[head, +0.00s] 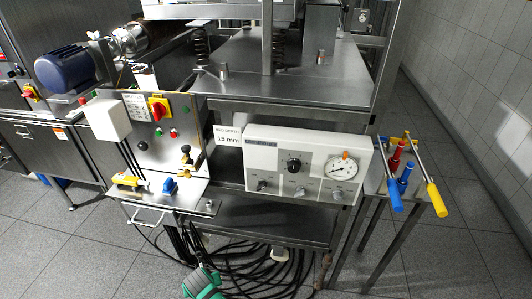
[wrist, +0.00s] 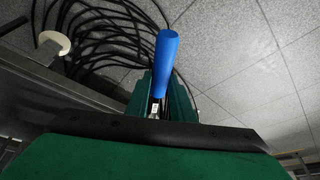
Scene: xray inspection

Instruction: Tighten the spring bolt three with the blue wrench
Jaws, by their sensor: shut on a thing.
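My gripper (head: 190,240), green and dark, is low at the bottom of the head view, in front of the bench. In the wrist view its fingers (wrist: 160,100) are shut on a tool with a blue handle (wrist: 167,60). The tool's working end is hidden, and I cannot make the tool out in the head view. Another blue-handled tool (head: 391,190) leans on the stand at right, beside a yellow-handled one (head: 436,198). Coil springs (head: 200,45) stand at the upper plate, with short metal posts (head: 223,70) nearby. I cannot tell which is spring bolt three.
The stand (head: 372,185) also holds red (head: 397,155) and blue (head: 404,178) upright tools. A gauge box (head: 305,165) fronts the bench. A shelf (head: 150,197) juts out above my gripper. Black cables (head: 260,272) lie on the floor.

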